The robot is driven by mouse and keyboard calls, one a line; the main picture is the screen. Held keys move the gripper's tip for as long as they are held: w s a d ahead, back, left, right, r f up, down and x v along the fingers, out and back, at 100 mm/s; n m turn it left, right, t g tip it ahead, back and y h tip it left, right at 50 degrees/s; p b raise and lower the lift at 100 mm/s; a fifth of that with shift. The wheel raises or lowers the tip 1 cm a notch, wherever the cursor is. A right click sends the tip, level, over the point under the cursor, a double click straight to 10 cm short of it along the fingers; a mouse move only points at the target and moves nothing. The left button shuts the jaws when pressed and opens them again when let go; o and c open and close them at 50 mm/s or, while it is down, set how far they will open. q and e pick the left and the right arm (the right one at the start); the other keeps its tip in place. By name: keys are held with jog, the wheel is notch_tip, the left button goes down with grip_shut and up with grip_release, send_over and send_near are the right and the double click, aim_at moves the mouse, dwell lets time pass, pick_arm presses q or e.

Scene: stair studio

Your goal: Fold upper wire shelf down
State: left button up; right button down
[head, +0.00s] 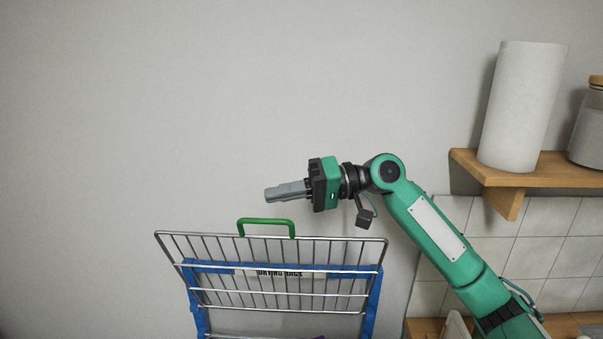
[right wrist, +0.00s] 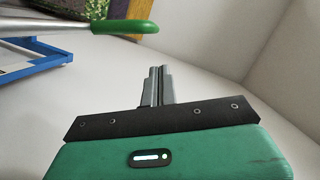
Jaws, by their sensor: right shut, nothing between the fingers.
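The upper wire shelf (head: 270,285) of a blue-framed drying rack is tilted up, its top bar standing above the blue frame (head: 372,300). A green handle (head: 266,221) rises from its top bar. My right gripper (head: 268,194) is above the handle in the head view, fingers pointing left, shut and empty, apart from the handle. In the right wrist view the shut fingers (right wrist: 157,86) show at the middle, and the green handle (right wrist: 125,26) lies beyond them at the upper left. My left gripper is not in view.
A wooden wall shelf (head: 545,170) at the right holds a paper towel roll (head: 523,105) and a jar (head: 588,130). Tiles and a wooden counter (head: 425,328) lie below it. The wall left of and above the rack is clear.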

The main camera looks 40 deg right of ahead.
aim_at(281, 239)
jog(key=shift+s+a+f, duration=0.2)
jog(key=shift+s, duration=0.2)
jog(key=shift+s+a+f, duration=0.15)
jog(key=shift+s+f, duration=0.05)
jog(key=shift+s, duration=0.15)
jog(key=shift+s+a+f+p, duration=0.2)
jog(key=shift+s+f+p, duration=0.1)
jog(key=shift+p, duration=0.1)
jog(key=shift+a+f, duration=0.1)
jog(key=shift+a, duration=0.05)
jog(key=shift+s, duration=0.1)
